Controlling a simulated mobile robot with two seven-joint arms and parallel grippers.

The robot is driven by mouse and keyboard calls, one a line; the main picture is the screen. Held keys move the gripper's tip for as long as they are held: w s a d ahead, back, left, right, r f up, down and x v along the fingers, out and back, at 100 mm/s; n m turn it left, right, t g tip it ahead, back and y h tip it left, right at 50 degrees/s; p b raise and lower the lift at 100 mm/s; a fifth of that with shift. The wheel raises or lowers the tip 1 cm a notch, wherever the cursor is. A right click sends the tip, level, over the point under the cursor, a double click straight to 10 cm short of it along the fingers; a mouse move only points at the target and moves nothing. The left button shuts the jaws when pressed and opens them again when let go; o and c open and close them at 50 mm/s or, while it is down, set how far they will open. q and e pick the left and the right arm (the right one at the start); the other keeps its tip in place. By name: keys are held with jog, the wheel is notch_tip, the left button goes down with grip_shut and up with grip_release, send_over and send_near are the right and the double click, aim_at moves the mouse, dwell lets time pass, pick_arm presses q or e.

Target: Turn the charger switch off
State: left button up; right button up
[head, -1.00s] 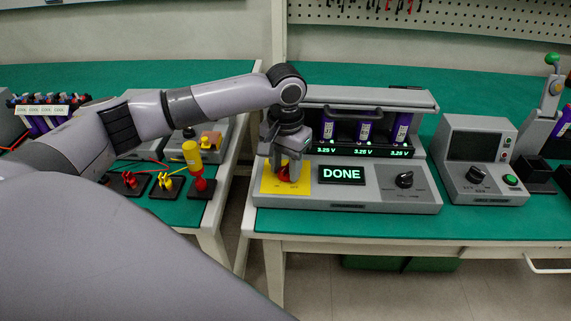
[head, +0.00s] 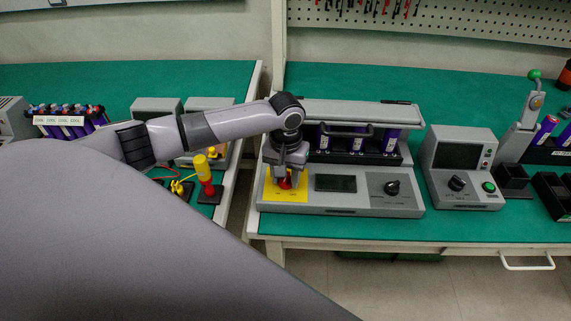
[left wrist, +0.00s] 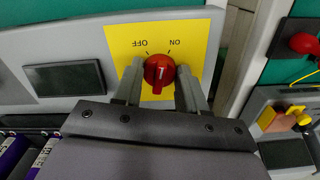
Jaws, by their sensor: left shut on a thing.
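The charger (head: 340,203) is a grey box with a yellow plate (head: 270,193) at its left front. A red rotary switch (head: 285,183) sits on this plate. In the left wrist view the red switch (left wrist: 159,72) lies between my left gripper's fingers (left wrist: 159,88), with the OFF and ON labels beyond it. My left gripper (head: 286,176) is shut on the switch from above. The white mark on the knob is too small for me to tell which label it points at. The charger's display (head: 336,183) is dark. My right gripper is not in view.
Several purple cells (head: 357,140) stand in the charger's bay under a raised lid (head: 360,114). A black knob (head: 392,188) is at the charger's right. A grey tester (head: 462,165) stands further right. A gap separates this bench from the left one.

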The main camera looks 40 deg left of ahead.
pick_arm(q)
jog(key=shift+r+n+p, duration=0.15)
jog(key=shift+n+p, duration=0.35)
jog(key=shift+n, duration=0.9)
jog(key=n, duration=0.3)
jog(key=shift+w, duration=0.1)
jog(key=shift+n, duration=1.5)
jog(key=o, duration=1)
notch_tip(320, 180, up, 7)
